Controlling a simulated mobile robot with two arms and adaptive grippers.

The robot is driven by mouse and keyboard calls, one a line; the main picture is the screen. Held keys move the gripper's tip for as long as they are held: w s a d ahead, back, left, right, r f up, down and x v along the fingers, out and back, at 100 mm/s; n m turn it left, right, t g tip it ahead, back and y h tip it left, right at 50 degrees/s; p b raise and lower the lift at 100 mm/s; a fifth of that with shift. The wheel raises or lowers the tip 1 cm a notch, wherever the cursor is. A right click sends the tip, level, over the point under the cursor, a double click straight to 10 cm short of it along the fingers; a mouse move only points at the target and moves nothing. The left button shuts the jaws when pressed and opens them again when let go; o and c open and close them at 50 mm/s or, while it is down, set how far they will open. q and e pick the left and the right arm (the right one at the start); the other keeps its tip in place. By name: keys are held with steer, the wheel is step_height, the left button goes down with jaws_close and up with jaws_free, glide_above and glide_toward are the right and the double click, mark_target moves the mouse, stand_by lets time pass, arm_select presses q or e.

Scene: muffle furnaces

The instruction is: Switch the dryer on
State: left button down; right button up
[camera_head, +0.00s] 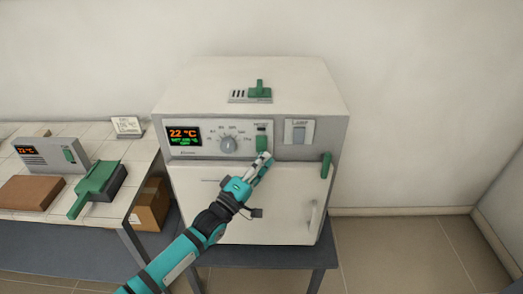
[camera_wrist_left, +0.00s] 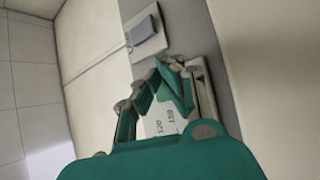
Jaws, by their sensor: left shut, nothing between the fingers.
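The dryer (camera_head: 245,185) is a white box with a grey control panel, standing on a dark table. Its display (camera_head: 184,135) reads 22 °C in orange, with small green text below. To the right of the display are a round dial (camera_head: 228,144) and a green switch (camera_head: 262,142). My left gripper (camera_head: 265,158) is shut and empty, with its fingertips at or just below the green switch; I cannot tell whether they touch. In the left wrist view the gripper (camera_wrist_left: 160,85) is close to the panel and partly hides the switch area. My right gripper is out of view.
A lamp switch (camera_head: 299,132) is right of the green switch; it also shows in the wrist view (camera_wrist_left: 143,30). A green door latch (camera_head: 325,165) and pale handle (camera_head: 313,214) are lower right. A tiled bench (camera_head: 112,150) on the left holds a small device (camera_head: 52,154) and a green-handled brush (camera_head: 96,188).

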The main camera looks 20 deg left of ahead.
arm_select(q)
steer(key=shift+w, duration=0.15)
steer(key=shift+w+a+f+b, duration=0.1)
steer(key=shift+w+b, duration=0.2)
steer(key=shift+w+a, duration=0.1)
steer(key=shift+w, duration=0.15)
stand_by(0.7)
stand_by(0.4)
steer(key=shift+s+d+p, duration=0.2)
steer(key=shift+s+p, duration=0.15)
steer(key=shift+s, duration=0.4)
